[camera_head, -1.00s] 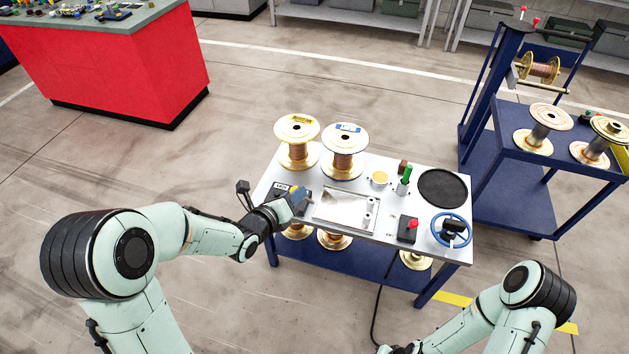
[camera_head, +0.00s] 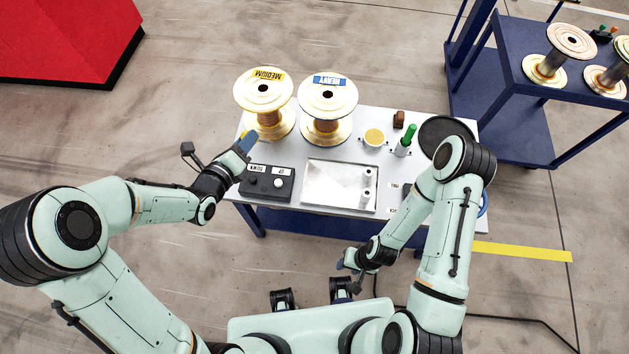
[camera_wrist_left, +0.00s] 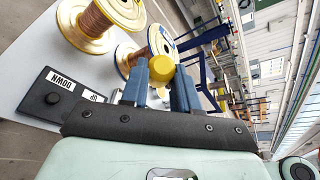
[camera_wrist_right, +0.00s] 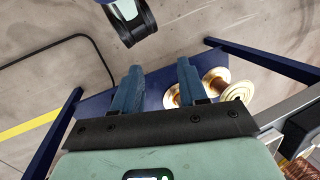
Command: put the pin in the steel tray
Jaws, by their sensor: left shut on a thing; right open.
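My left gripper (camera_head: 244,147) is shut on a pin with a round yellow head (camera_wrist_left: 162,68). In the left wrist view the head shows between the blue fingertips; its shaft is hidden. In the head view this gripper is over the table's left edge, behind the button box and left of the steel tray (camera_head: 325,203). The tray is shallow and rectangular, with two small metal pieces at its right end. My right gripper (camera_head: 350,260) is open and empty in front of the table, and its spread blue fingers show in the right wrist view (camera_wrist_right: 158,82).
Two copper spools (camera_head: 264,92) (camera_head: 327,97) stand behind the tray. A black button box (camera_head: 267,183) is left of it. A yellow round piece (camera_head: 374,137), a green-handled tool (camera_head: 410,135) and a black disc (camera_head: 432,127) lie behind and right. My right arm covers the table's right part.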

